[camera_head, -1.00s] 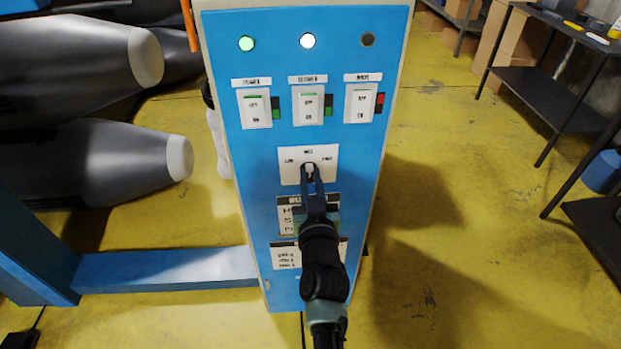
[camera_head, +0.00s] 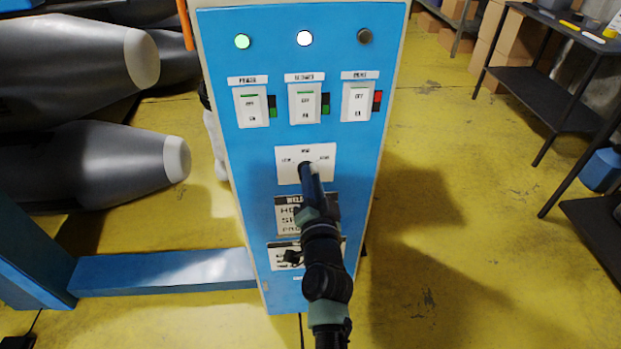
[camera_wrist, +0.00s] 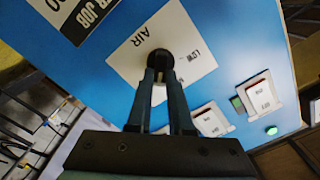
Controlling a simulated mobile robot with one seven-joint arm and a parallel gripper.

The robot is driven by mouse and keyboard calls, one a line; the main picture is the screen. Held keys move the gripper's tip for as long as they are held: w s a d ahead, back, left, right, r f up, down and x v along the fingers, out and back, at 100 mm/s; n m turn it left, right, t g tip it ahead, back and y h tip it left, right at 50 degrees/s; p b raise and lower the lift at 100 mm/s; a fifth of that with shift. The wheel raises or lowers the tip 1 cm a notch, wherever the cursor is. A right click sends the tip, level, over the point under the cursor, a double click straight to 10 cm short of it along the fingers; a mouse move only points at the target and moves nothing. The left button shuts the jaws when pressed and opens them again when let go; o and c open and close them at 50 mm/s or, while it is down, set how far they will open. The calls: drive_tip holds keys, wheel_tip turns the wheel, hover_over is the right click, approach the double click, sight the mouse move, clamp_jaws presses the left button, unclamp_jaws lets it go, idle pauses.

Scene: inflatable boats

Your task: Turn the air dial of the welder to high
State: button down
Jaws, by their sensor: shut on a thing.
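The welder (camera_head: 227,180) is a tall blue cabinet in the middle of the head view. A white air plate (camera_head: 325,172) on its front carries LOW on the left, a middle mark above and a mark on the right. The round dark air dial (camera_wrist: 161,57) sits on this plate, which also shows in the wrist view (camera_wrist: 186,38). My gripper (camera_head: 306,170) is shut on the dial, with one finger on each side of it in the wrist view (camera_wrist: 160,68). The fingers cover much of the dial, and I cannot tell where it points.
Three rocker switches (camera_head: 304,104) sit above the plate; the right one has a red indicator. Above them are a green lamp (camera_head: 242,41), a white lamp and a dark lamp. Grey inflatable tubes (camera_head: 85,160) lie left. A dark table (camera_head: 540,45) stands right, with clear yellow floor between.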

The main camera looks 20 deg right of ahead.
drive_tip(key=shift+f+m, duration=0.15)
drive_tip(key=shift+m, duration=1.35)
drive_tip(key=c, duration=0.8)
unclamp_jaws()
drive_tip(key=shift+s, duration=0.15)
drive_tip(key=p+v, duration=0.2)
drive_tip(key=v, duration=1)
drive_tip(key=shift+s+a+p, duration=0.1)
drive_tip(key=shift+s+p, duration=0.25)
drive_tip(key=shift+s, duration=0.05)
